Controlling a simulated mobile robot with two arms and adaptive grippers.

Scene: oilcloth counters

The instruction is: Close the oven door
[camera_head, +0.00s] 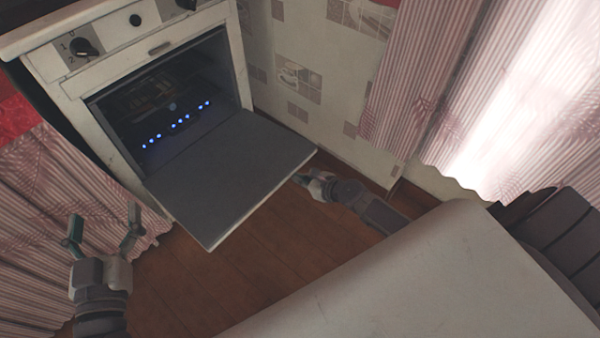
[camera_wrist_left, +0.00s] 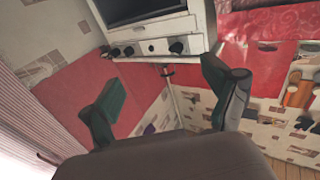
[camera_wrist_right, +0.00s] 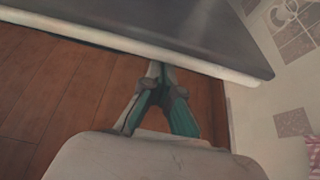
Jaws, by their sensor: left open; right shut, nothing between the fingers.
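The white oven (camera_head: 165,55) stands at the upper left of the head view, its dark cavity exposed. Its door (camera_head: 230,175) is folded down, lying roughly flat with its inner face up. My right gripper (camera_head: 302,180) is shut and empty by the door's right front corner. In the right wrist view, its fingertips (camera_wrist_right: 156,68) are at the pale edge of the door (camera_wrist_right: 170,25); I cannot tell whether they touch. My left gripper (camera_head: 104,218) is open and empty, left of the door and apart from it. Its spread fingers also show in the left wrist view (camera_wrist_left: 165,92).
Pink striped curtains hang at left (camera_head: 50,220) and right (camera_head: 415,90). Wooden floor (camera_head: 190,285) is clear below the door. A patterned wall (camera_head: 300,75) lies close to the oven's right.

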